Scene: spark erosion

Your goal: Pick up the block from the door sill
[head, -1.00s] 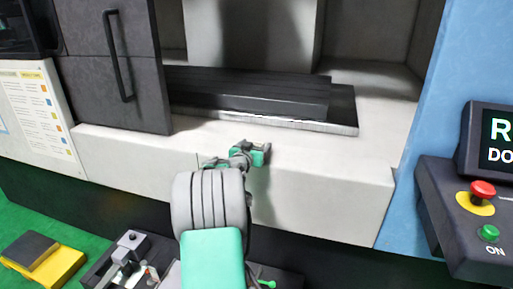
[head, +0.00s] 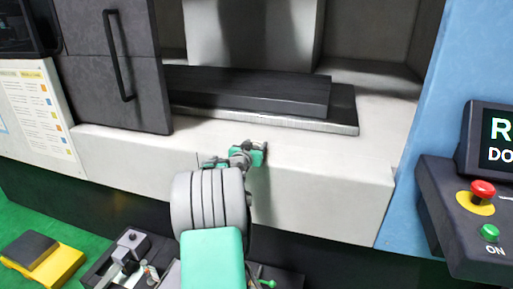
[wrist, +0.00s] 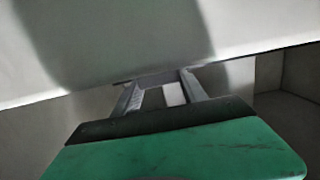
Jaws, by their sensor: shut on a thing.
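My gripper (head: 246,146) is over the front of the pale door sill (head: 318,163), a little in front of the dark machine table, in the head view. In the wrist view its two grey fingers (wrist: 158,82) are shut on a small grey block (wrist: 152,77), which spans the space between the fingertips. In the head view the block is hidden by my gripper and wrist, so I cannot tell there whether it touches the sill.
A dark slab (head: 250,92) lies on a plate behind the sill. A dark door (head: 113,70) with a handle stands at the left. A control panel (head: 470,210) with a red button is at the right. The right half of the sill is clear.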

